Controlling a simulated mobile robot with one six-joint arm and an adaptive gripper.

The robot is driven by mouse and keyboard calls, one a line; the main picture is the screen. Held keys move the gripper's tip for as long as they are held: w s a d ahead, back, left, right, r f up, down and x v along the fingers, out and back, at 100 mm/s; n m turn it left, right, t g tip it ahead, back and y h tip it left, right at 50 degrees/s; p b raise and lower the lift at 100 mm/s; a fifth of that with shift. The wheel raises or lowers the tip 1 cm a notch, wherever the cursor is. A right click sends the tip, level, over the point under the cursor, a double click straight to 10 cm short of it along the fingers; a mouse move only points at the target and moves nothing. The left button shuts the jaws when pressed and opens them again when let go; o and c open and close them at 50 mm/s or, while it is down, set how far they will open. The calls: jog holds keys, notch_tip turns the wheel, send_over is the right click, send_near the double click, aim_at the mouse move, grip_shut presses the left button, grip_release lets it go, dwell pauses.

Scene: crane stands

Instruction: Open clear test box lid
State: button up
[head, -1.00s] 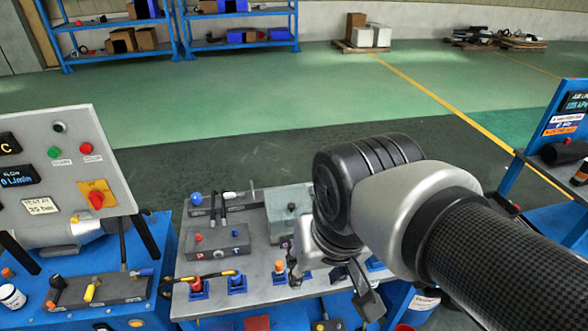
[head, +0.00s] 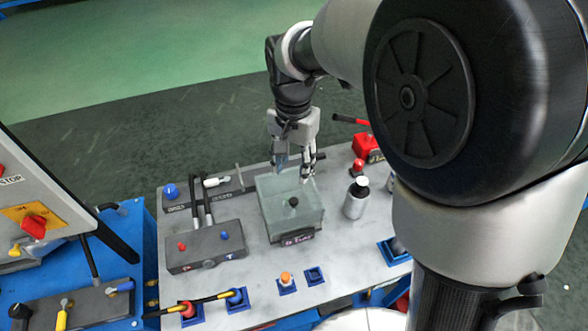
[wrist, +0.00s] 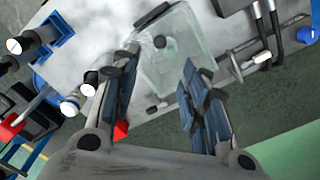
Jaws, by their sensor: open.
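The clear test box (head: 271,214) stands on the grey bench top, its see-through lid (head: 276,190) lying closed with a small dark knob (head: 293,201) on it. In the wrist view the clear box (wrist: 178,58) lies ahead of the fingertips, with a dark knob (wrist: 160,41) on it. My gripper (head: 294,175) points down at the far edge of the box, fingers spread and empty. In the wrist view my gripper (wrist: 158,78) shows a wide gap between its fingers. I cannot tell whether a fingertip touches the lid.
A grey bottle (head: 356,199) stands right of the box, with a red block (head: 367,148) behind it. A grey manifold (head: 207,247) with hoses is left. Blue sockets (head: 286,286) line the front. The bench (head: 345,245) is bare in places.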

aim_at(294, 200)
notch_tip(294, 200, down, 13)
jog(key=b, duration=0.4)
jog(key=shift+w+f, duration=0.1)
jog(key=shift+f, duration=0.1)
jog(key=shift+c, duration=0.2)
grip_shut()
dwell(0.3)
